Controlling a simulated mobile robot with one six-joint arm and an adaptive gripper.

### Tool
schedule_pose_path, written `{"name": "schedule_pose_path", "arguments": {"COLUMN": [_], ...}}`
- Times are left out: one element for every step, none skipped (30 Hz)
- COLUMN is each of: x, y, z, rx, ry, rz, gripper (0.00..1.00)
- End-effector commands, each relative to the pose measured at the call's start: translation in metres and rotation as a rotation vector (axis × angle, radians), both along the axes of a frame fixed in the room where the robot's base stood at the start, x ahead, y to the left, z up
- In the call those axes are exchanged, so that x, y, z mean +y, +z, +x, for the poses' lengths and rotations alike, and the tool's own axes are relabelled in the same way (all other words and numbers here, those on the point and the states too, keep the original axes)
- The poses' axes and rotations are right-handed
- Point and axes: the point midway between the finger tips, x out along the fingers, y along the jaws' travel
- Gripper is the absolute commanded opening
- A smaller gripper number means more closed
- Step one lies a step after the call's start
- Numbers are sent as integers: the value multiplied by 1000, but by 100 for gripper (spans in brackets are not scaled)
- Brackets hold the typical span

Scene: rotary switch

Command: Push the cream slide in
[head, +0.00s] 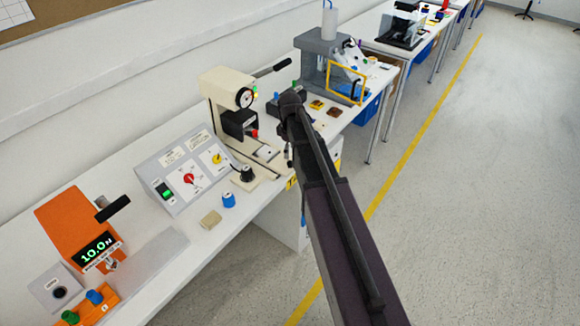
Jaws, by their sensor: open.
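A cream press-like machine (222,86) with a round dial and a black lever stands on the white bench at centre. At its foot is a cream base (236,158) carrying a small pale block (265,153). A low cream piece with a black knob (247,174) sits at the front left of this foot. I cannot tell for sure which cream part is the slide. My dark arm crosses from the lower right and ends just right of the machine. My gripper (289,155) shows only as a small dark part beside the base, mostly hidden and apparently empty.
A grey panel (186,172) with red and yellow knobs stands left of the machine. A blue knob (229,200) and a tan block (211,220) lie in front. An orange device (76,232) is at lower left. A grey machine (318,62) stands behind. Open floor lies right.

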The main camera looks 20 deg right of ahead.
Motion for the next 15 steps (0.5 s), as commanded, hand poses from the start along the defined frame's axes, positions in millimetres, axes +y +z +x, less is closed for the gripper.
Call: {"name": "schedule_pose_path", "arguments": {"x": [0, 0, 0, 0, 0, 0, 0, 0, 0, 0, 0, 0, 0, 0, 0], "y": [-8, -10, -13, -16, -18, -21, -23, -26, -28, -31, -33, -36, -38, -40, -43], "z": [0, 0, 0, 0, 0, 0, 0, 0, 0, 0, 0, 0, 0, 0, 0], "rx": [0, 0, 0, 0, 0, 0, 0, 0, 0, 0, 0, 0, 0, 0, 0], "ry": [0, 0, 0, 0, 0, 0, 0, 0, 0, 0, 0, 0, 0, 0, 0], "rz": [0, 0, 0, 0, 0, 0, 0, 0, 0, 0, 0, 0, 0, 0, 0], "gripper": [67, 67, 67, 67, 67, 67, 67, 67, 67, 67, 67, 67, 67, 67, 67]}}
